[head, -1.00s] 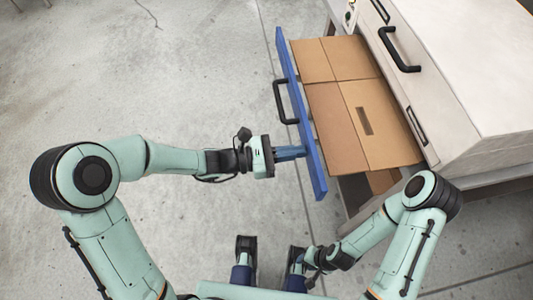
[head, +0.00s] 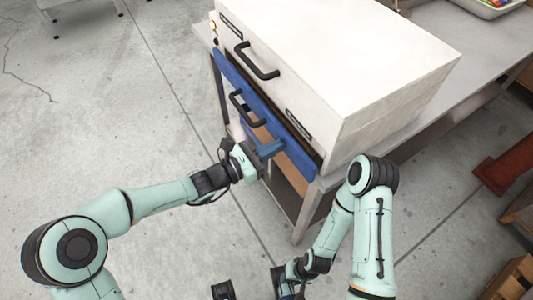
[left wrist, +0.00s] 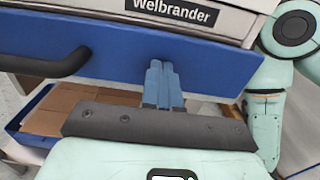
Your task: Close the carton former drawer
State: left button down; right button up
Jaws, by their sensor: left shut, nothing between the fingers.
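The carton former is a white cabinet (head: 330,75) on a grey bench. Its drawer has a blue front (head: 228,75) with a black handle (head: 247,108). The front stands close to the cabinet, with a narrow dark gap along its near right end. My left gripper (head: 270,149) is shut and empty, its blue fingers against the outer face of the front, right of the handle. The left wrist view shows these fingers (left wrist: 162,85) against the blue front (left wrist: 215,68).
A fixed upper panel with a black handle (head: 257,60) is above the drawer. Brown cardboard (left wrist: 62,108) shows below the blue front. The bench (head: 420,125) extends right, with a tray (head: 492,8) on it. Open concrete floor (head: 120,120) lies left.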

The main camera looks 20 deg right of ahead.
pick_arm(q)
jog(key=shift+x, duration=1.2)
pick_arm(e)
jog(key=shift+d, duration=0.4)
pick_arm(q)
jog(key=shift+r, duration=0.2)
pick_arm(e)
jog(key=shift+s, duration=0.1)
